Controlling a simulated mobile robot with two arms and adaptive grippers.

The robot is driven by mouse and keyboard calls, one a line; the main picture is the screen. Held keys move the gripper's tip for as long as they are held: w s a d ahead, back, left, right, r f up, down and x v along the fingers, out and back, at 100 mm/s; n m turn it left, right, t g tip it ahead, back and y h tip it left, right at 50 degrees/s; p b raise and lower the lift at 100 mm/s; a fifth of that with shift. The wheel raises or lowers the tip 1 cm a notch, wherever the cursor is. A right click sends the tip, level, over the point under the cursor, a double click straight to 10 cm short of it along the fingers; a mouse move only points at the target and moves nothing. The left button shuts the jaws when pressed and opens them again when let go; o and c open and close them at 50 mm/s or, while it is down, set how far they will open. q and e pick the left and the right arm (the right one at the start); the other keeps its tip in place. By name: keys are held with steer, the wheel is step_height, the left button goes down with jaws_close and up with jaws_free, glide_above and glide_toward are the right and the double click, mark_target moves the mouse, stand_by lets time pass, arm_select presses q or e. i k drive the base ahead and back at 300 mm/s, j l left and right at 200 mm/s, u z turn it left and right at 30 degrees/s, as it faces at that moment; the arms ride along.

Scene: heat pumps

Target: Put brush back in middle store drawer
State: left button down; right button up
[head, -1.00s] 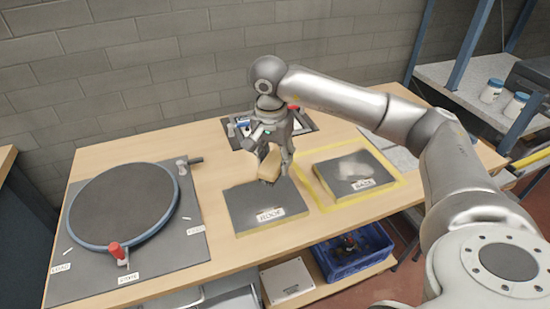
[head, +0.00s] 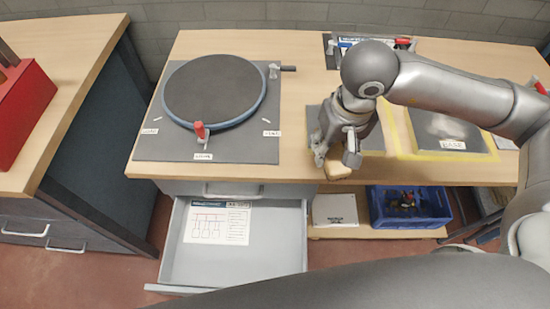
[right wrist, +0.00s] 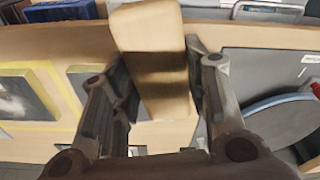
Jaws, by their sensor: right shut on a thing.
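The brush (head: 337,171), a pale wooden block, is held in my right gripper (head: 336,152) at the table's front edge, above the lower shelf. In the right wrist view the brush (right wrist: 155,60) lies between the two fingers of my right gripper (right wrist: 155,85); its bristles cannot be made out. An open grey drawer (head: 180,262) is pulled out under the table, to the left of the gripper. A printed sheet (head: 218,222) lies in it and the rest of its floor is bare. My left gripper is not in view.
A round turntable (head: 215,90) with a red-handled clamp (head: 200,130) sits on the table above the drawer. A blue crate (head: 410,222) and a white box (head: 335,209) stand on the lower shelf. A second cabinet (head: 85,150) stands at the left, beyond a floor gap.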

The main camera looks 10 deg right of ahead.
mark_target(280, 230)
steer(key=k+l+u, duration=0.1)
steer(key=u, duration=1.05)
steer(key=k+j, duration=0.15)
steer(key=k, duration=0.25)
steer(key=k+j, duration=0.15)
steer(key=k, duration=0.3)
